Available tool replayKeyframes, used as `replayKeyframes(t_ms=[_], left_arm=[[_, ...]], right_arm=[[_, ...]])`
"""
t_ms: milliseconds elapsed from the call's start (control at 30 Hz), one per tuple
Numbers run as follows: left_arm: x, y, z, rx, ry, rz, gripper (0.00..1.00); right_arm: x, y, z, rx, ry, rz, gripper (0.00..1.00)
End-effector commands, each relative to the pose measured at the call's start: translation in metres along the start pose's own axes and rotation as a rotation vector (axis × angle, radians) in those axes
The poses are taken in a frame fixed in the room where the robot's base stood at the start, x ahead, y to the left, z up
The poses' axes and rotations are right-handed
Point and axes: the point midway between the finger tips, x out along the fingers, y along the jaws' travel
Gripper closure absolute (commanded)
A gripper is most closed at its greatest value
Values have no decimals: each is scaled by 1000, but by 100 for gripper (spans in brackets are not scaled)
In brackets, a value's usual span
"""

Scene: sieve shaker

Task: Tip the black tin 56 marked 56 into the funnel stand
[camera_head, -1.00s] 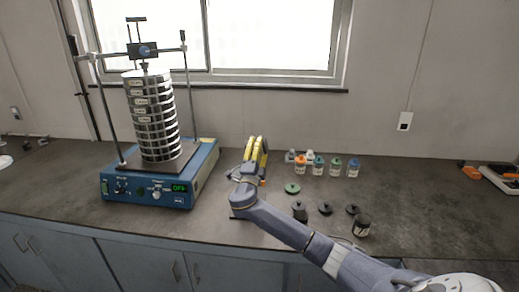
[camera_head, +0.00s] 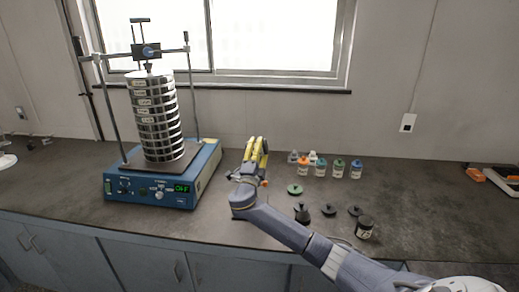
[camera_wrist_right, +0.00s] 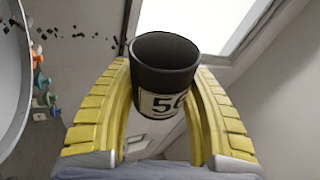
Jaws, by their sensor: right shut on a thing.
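My right gripper (camera_head: 257,150) has yellow fingers and is raised over the middle of the bench. In the right wrist view it is shut on the black tin 56 (camera_wrist_right: 165,65), whose white label reads 56. The tin lies tipped over, its open mouth beyond the fingertips. Dark bits (camera_wrist_right: 75,35) are scattered beside the mouth and look like falling grains. A large grey curved rim (camera_wrist_right: 12,75) at the left edge is probably the funnel; the head view does not show the funnel stand clearly. My left gripper is not in view.
The sieve shaker (camera_head: 160,185) with its sieve stack stands left, its display reading OFF. Several small capped bottles (camera_head: 338,168) stand behind, right of the gripper. A green lid (camera_head: 294,189), dark lids (camera_head: 328,209) and another labelled black tin (camera_head: 365,228) are nearer. The right bench is largely clear.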

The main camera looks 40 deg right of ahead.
Motion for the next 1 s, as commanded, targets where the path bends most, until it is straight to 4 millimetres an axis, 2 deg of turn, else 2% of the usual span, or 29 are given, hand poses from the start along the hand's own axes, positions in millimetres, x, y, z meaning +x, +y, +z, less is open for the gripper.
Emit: replayKeyframes(t_ms=[500, 800, 1000], left_arm=[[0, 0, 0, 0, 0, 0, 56], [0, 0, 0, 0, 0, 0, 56], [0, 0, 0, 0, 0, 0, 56]], right_arm=[[0, 0, 0, 10, 4, 3, 82], [-2, 7, -7, 262, 111, 56, 82], [-2, 9, -9, 320, 135, 65, 82]])
